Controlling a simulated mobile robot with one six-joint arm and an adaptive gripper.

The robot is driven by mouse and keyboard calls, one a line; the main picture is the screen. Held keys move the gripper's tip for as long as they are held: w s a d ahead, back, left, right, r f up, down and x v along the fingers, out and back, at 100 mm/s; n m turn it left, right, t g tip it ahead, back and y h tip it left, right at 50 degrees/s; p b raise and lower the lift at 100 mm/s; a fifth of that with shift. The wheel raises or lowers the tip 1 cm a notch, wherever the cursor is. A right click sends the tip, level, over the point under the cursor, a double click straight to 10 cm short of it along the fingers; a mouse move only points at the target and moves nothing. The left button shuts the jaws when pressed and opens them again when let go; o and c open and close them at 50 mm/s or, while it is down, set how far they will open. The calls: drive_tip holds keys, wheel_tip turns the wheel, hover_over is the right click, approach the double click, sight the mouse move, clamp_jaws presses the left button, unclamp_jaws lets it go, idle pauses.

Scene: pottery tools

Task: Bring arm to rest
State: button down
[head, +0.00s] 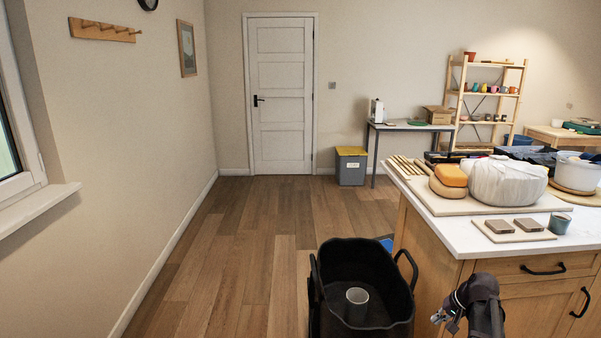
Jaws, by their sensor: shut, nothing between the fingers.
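My arm shows at the bottom right of the head view, in front of the wooden cabinet. My gripper (440,316) is at its left end, small and partly hidden by the arm link. It is shut and holds nothing. It is to the right of a black tub (322,308) and lower than the white worktop (480,238). It appears apart from both.
A grey cup (357,296) stands in the black tub. The wooden floor on the left is clear towards the door.

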drive_tip(key=s+a+f+n+g+h, duration=0.15)
drive_tip(key=s+a, duration=0.25)
drive_tip(key=a, duration=0.4)
drive_tip(key=s+a+n+g+h, duration=0.1)
drive_tip(key=s+a+n, duration=0.25)
drive_tip(key=a, duration=0.45)
drive_tip(key=s+a+f+n+g+h, duration=0.1)
drive_tip(key=s+a, duration=0.3)
drive_tip(key=a, duration=0.4)
wheel_tip(320, 180, up, 15)
drive_tip(key=p, duration=1.4)
drive_tip(key=shift+r+n+p, duration=0.15)
drive_tip(key=shift+n+p, duration=0.15)
drive_tip(key=shift+p, duration=0.1)
drive_tip(key=shift+h, duration=0.25)
